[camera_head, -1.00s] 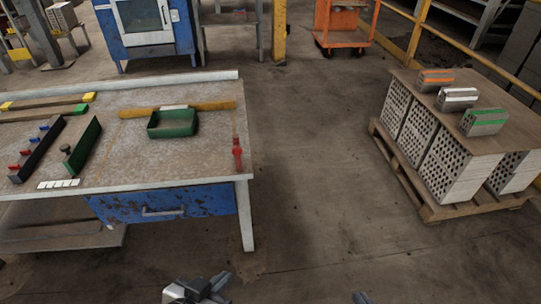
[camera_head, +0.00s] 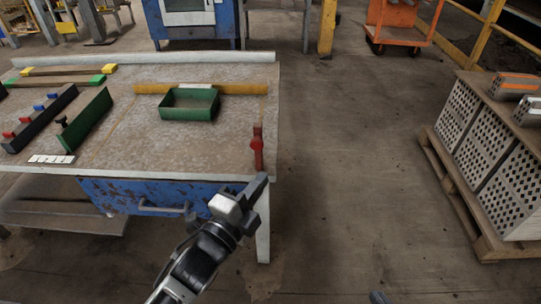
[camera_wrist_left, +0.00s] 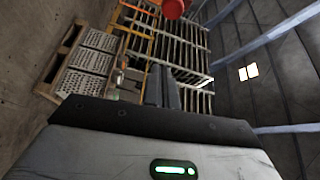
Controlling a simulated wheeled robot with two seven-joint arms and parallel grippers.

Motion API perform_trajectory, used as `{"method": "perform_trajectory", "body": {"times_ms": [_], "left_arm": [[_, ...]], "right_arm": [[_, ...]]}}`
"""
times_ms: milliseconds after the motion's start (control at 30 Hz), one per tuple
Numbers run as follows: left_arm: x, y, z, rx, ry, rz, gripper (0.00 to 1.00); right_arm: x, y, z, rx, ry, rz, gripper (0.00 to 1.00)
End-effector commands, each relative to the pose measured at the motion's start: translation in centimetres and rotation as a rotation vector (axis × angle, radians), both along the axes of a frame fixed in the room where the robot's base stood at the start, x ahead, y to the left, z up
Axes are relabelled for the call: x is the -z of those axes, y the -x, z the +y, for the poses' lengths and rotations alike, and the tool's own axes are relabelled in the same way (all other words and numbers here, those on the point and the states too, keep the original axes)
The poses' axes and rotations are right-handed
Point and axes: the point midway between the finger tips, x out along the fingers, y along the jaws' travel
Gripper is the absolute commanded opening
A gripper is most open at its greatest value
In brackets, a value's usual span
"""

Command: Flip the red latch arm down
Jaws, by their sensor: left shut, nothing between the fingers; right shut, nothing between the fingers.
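The red latch arm (camera_head: 257,150) stands upright at the front right corner of the workbench (camera_head: 190,150). Its round red end (camera_wrist_left: 173,9) shows at the top edge of the left wrist view. My left gripper (camera_head: 262,183) is shut and empty, just in front of the bench corner and a little below the latch in the head view. Its closed fingers (camera_wrist_left: 163,86) point up toward the red end in the wrist view, with a visible gap. Only a small tip of my right gripper (camera_head: 379,298) shows at the bottom edge.
A green tray (camera_head: 190,104), a green upright plate (camera_head: 85,120) and a dark rack with coloured knobs (camera_head: 40,118) are on the bench. A blue drawer (camera_head: 110,193) is below. A pallet of hollow bricks (camera_head: 480,140) stands right; the floor between is clear.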

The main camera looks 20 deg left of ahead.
Motion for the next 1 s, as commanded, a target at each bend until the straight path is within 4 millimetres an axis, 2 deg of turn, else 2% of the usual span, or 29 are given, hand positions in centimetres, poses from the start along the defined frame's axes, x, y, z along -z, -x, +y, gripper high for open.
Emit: {"method": "perform_trajectory", "body": {"times_ms": [300, 433, 567, 933, 1000], "left_arm": [[-0.1, -0.1, 0.0, -0.001, -0.003, -0.003, 0.00], [-0.2, -0.8, -0.2, 0.000, -0.002, -0.003, 0.00], [-0.4, -2.6, -0.6, 0.000, -0.003, -0.006, 0.00], [-0.9, -10.2, -2.2, 0.000, -0.001, -0.004, 0.00], [-0.5, -9.7, -0.6, -0.001, -0.007, 0.002, 0.00]], "right_arm": [[-0.1, 0.0, 0.0, -0.001, -0.001, 0.000, 0.00], [0.0, 0.0, 0.0, -0.001, 0.000, 0.002, 0.00], [0.3, 0.0, 0.1, -0.003, -0.001, 0.006, 0.00], [1.6, -0.2, 0.3, -0.011, -0.003, 0.023, 0.00], [1.7, -0.2, 0.4, -0.015, -0.002, 0.030, 0.00]]}}
